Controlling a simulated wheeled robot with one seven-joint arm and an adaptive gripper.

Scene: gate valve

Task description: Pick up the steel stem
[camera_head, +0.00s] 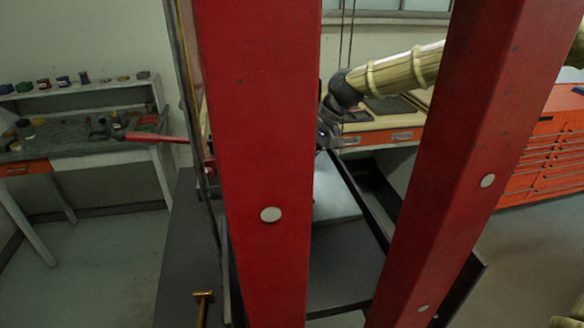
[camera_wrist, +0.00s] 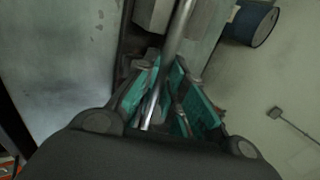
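The steel stem (camera_wrist: 177,32) shows in the wrist view as a shiny straight rod. It runs down from the top edge and passes between the fingers of my gripper (camera_wrist: 166,66). The teal inner faces of both fingers are visible, with dark space beside the rod, so the gripper looks open around it. Contact with the rod is hard to judge. In the head view my gripper (camera_head: 326,132) is small and partly behind a red post. I cannot make out the stem there.
Two red posts (camera_head: 265,190) (camera_head: 450,150) block much of the head view. A grey platform (camera_head: 345,265) lies between them. A brass-coloured T-shaped piece (camera_head: 203,296) is at lower left. A workbench (camera_head: 90,150) stands at left, orange drawers (camera_head: 545,155) at right. A dark blue drum (camera_wrist: 254,22) shows at upper right.

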